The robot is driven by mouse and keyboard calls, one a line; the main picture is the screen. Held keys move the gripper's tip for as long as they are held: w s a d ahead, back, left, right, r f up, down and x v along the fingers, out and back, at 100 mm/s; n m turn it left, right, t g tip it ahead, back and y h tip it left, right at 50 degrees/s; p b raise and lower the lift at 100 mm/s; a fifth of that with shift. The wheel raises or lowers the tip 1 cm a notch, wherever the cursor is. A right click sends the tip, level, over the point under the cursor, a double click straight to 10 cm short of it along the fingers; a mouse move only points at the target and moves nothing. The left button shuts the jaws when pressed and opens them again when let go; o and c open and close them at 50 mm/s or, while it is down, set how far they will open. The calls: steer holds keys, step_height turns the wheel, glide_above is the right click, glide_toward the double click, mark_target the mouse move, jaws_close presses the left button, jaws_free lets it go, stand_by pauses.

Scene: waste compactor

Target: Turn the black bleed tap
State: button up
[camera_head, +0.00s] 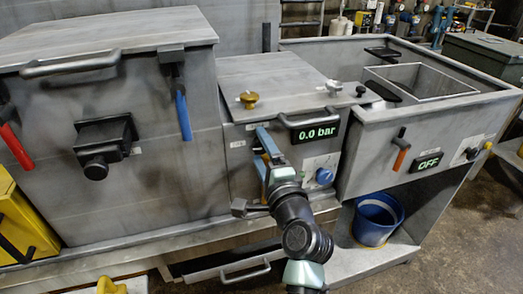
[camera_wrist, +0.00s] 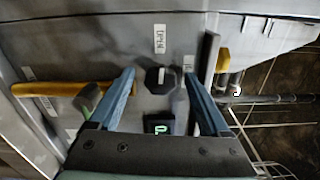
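A black knob (camera_wrist: 160,80) with a pale mark on it shows in the wrist view, on a grey metal face below a small white label; I take it to be the bleed tap. My gripper (camera_wrist: 160,70) is open, with one blue finger on each side of the knob in this view. I cannot tell whether the fingers touch it. In the head view my gripper (camera_head: 264,148) is in front of the middle cabinet, left of the 0.0 bar display (camera_head: 314,132). The knob is not clearly visible there, as the gripper covers that area.
A blue knob (camera_head: 324,176) sits on the panel right of my gripper. A red lever (camera_head: 16,145) and blue lever (camera_head: 183,115) hang on the left cabinet. An orange-handled lever (camera_head: 401,152) and OFF display (camera_head: 429,162) are on the right cabinet. A blue bucket (camera_head: 376,222) stands below.

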steer(key=v, duration=1.3)
step_height(320, 180, up, 25)
steer(key=a+n+t+h+p, duration=0.2)
steer(key=a+n+t+p, duration=0.15)
steer(key=n+p, duration=0.4)
steer(key=s+r+n+t+h+p, duration=0.1)
steer(key=s+r+n+t+p, duration=0.1)
steer(key=r, duration=1.1)
steer(key=s+r+n+t+h+p, duration=0.2)
steer(key=s+r+n+t, duration=0.2)
steer(key=s+r, duration=0.5)
step_height(320, 180, up, 4)
steer(key=shift+s+f+n+t+h, duration=0.15)
steer(key=shift+s+n+t+h, duration=0.15)
steer(key=shift+n, duration=0.75)
